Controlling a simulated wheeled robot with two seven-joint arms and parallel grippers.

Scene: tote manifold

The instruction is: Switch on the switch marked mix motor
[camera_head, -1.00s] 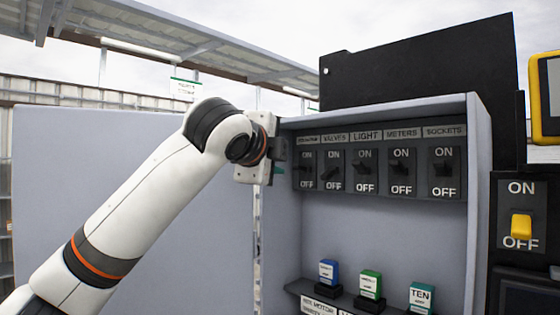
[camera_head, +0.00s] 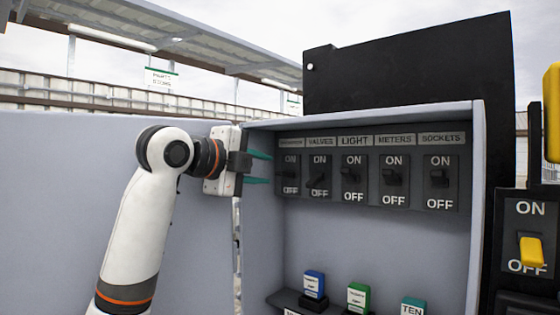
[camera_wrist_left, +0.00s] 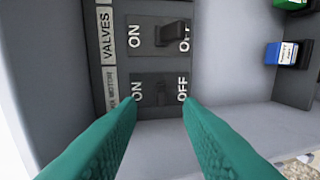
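The mix motor switch (camera_head: 289,175) is the leftmost of a row of black toggle switches inside the grey cabinet; its label is hard to read in the head view. In the left wrist view the mix motor switch (camera_wrist_left: 161,92) lies just beyond the fingertips, beside a label (camera_wrist_left: 111,92) ending in "motor". Its dark lever is hard to make out, so I cannot tell its position. My left gripper (camera_head: 268,168) is open, with two green fingers pointing at this switch from the left. In the wrist view the left gripper (camera_wrist_left: 160,105) is empty, with no clear contact. My right gripper is not in view.
The valves switch (camera_head: 319,179) is immediately to the right, followed by light, meters and sockets. The open grey cabinet door (camera_head: 60,210) stands behind my left arm. Blue (camera_head: 314,285), green (camera_head: 358,298) and teal blocks sit below. A yellow switch (camera_head: 531,252) is outside at right.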

